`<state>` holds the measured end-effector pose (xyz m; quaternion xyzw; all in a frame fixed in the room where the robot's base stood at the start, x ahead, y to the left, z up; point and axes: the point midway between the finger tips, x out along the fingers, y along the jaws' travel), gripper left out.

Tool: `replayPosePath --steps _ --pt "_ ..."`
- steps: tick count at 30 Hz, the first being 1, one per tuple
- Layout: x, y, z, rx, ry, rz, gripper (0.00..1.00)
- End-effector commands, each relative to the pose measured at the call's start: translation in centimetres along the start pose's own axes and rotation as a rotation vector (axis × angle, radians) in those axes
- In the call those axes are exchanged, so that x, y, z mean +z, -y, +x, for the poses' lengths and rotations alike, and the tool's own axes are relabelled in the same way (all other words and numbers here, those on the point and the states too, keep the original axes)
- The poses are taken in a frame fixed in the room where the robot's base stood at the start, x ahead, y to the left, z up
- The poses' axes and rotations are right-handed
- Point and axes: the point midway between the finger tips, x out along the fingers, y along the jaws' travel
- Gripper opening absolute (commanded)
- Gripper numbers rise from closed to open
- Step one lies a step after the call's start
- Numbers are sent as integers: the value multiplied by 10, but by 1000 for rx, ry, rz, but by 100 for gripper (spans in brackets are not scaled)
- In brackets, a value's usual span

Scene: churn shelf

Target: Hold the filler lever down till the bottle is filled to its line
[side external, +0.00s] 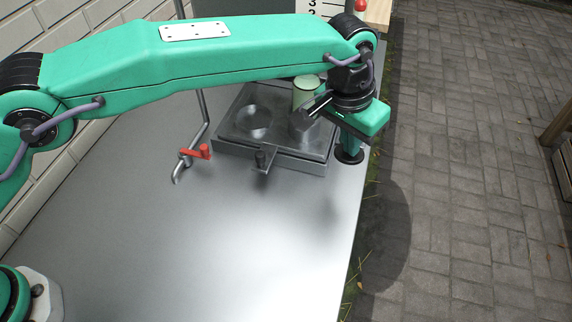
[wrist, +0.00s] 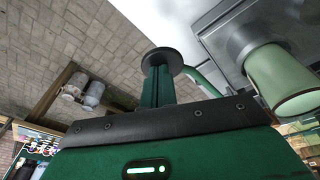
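My gripper (side external: 349,152) points down at the right edge of the metal bench, right of a metal block. In the wrist view its green post ends in a dark round pad (wrist: 160,58). I see nothing held there, and cannot tell whether the fingers are apart. A pale green cylinder (side external: 305,88) stands at the block's back right, partly behind my wrist; it also shows in the wrist view (wrist: 283,78). I cannot tell if it is the bottle, and no fill line shows. A bent metal pipe has a red handle (side external: 197,152), well left of my gripper. I cannot identify the filler lever.
The metal block (side external: 225,143) has a round recess and a dark knob (side external: 262,158) at its front. The bench top (side external: 200,240) is clear in front. Paving lies beyond its right edge. Grey containers (wrist: 92,95) stand far off in the wrist view.

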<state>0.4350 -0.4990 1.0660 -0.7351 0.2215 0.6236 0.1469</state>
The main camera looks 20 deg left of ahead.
Motion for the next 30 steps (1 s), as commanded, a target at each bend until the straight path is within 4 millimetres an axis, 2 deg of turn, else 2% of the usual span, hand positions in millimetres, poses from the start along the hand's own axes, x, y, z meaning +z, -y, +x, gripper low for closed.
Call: replayPosePath --steps 30 --pt "-10 -4 -58 0 0 0 0"
